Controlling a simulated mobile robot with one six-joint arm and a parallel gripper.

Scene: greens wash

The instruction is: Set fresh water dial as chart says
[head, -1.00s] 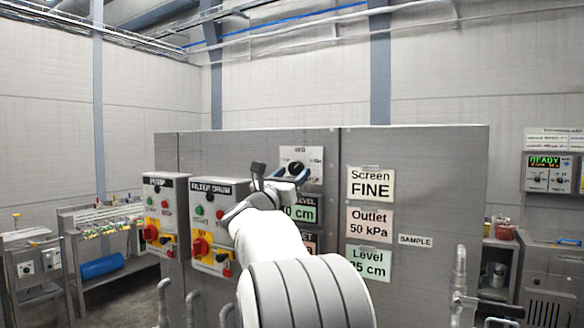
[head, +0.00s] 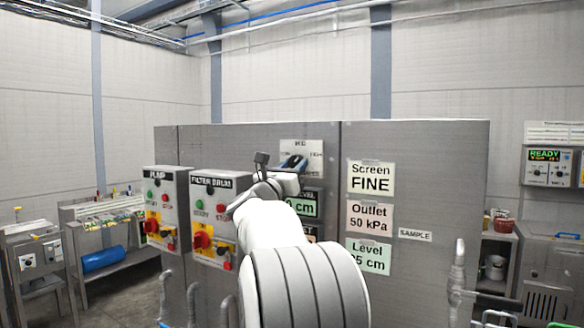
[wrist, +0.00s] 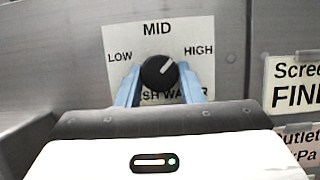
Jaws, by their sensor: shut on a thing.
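The fresh water dial (wrist: 158,72) is a round black knob on a white plate (wrist: 120,40) marked LOW, MID and HIGH. Its white pointer line points up and right, between MID and HIGH. My gripper (wrist: 158,76) has one blue finger on each side of the knob and is shut on it. In the head view my gripper (head: 292,163) is at the dial plate (head: 315,150), and the knob is mostly hidden. Cards to the right read Screen FINE (head: 370,178), Outlet 50 kPa (head: 369,216) and Level (head: 367,256), its number partly covered by my arm.
The pump box (head: 163,210) and filter drum box (head: 212,220), with buttons and red knobs, stand out from the panel at left. A green level display (head: 308,204) sits just below my gripper. A SAMPLE label (head: 415,235) is at right. Bent pipes (head: 457,285) rise in front.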

